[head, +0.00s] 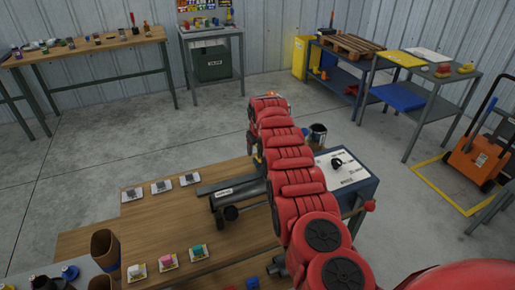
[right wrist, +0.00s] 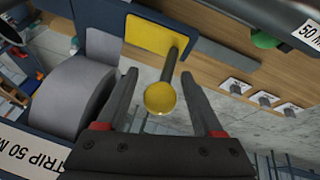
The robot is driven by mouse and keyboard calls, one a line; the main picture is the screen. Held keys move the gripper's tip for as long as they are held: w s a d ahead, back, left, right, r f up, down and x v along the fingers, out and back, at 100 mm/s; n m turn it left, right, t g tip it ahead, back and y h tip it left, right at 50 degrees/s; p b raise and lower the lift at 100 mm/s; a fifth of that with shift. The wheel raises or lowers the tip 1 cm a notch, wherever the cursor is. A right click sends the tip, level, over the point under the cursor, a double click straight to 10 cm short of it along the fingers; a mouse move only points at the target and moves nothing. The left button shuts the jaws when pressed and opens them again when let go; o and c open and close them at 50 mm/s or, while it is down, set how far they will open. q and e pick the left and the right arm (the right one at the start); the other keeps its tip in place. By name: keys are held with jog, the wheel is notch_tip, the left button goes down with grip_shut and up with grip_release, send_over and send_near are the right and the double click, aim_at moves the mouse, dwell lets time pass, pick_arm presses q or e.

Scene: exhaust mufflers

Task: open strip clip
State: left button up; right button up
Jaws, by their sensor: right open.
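In the right wrist view, my right gripper (right wrist: 163,70) is open, with its two dark fingers on either side of a round yellow knob (right wrist: 160,98). The knob sits on a dark stem that runs up to a yellow plate (right wrist: 153,42), apparently the strip clip. Gaps show between the knob and both fingers. A grey roll (right wrist: 70,95) stands left of the fingers, by a label reading "TRIP 50 M". In the head view, my right arm reaches over the bench and hides the clip. My left gripper is not in view.
A blue cart (head: 362,188) with headphones stands right of my arm.

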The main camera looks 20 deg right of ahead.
jog(key=shift+f, duration=0.1)
dwell(0.3)
grip_shut()
dwell(1.3)
